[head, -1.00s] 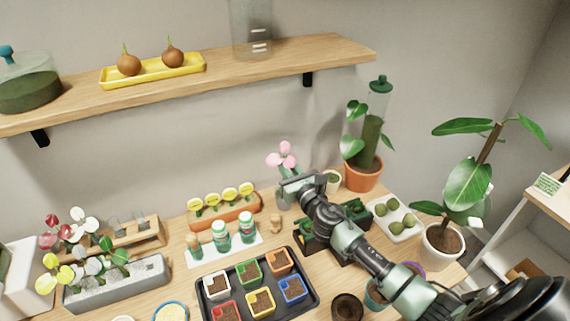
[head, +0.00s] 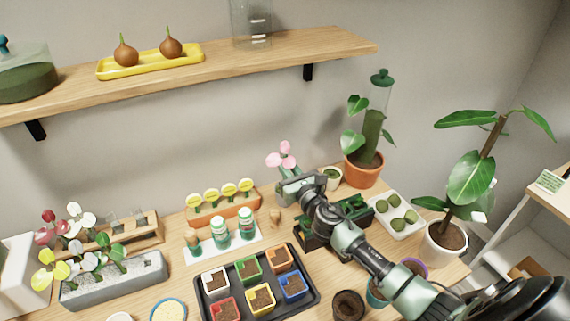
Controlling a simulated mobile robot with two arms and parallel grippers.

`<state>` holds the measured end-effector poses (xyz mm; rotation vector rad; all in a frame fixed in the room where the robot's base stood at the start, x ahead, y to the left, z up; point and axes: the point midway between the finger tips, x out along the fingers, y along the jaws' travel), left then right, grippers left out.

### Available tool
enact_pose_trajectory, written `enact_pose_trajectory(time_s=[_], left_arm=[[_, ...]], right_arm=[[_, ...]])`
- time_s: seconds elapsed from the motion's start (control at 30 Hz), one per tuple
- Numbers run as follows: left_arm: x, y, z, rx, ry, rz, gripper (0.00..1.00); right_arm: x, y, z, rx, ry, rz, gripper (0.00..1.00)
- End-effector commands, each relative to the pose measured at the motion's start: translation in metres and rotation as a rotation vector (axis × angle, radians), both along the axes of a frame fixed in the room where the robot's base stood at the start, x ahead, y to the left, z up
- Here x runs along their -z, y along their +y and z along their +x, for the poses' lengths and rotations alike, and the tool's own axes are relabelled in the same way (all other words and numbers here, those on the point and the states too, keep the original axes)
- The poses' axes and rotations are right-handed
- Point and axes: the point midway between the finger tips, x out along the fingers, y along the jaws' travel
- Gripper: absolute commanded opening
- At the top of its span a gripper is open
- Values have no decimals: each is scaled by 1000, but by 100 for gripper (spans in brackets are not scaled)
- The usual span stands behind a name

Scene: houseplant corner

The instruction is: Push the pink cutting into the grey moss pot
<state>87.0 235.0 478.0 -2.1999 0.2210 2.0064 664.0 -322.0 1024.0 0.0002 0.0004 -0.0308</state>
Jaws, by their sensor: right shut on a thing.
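The pink cutting (head: 283,158) stands up with its pink petals above my right gripper (head: 290,183), near the back of the table. My right gripper is shut on it, low down. The stem's lower part is hidden by the gripper. A small grey pot (head: 284,200) shows just below the gripper, mostly covered by it. I cannot tell whether the stem's end is inside the pot or above it. My left gripper is not in view.
A dark crate (head: 310,239) is under my right arm. To its right are a white tray of moss balls (head: 403,222) and an orange pot (head: 363,170). A black tray of colored pots (head: 313,303), bottles (head: 219,228) and a grey trough (head: 112,282) stand to the left.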

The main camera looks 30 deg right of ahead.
Motion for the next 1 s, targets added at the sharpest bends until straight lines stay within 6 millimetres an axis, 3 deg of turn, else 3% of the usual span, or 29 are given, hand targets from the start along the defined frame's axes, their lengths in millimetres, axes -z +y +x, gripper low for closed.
enact_pose_trajectory(time_s=[1.0], left_arm=[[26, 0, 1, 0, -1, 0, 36]], right_arm=[[27, 0, 0, 0, 0, -1, 0]])
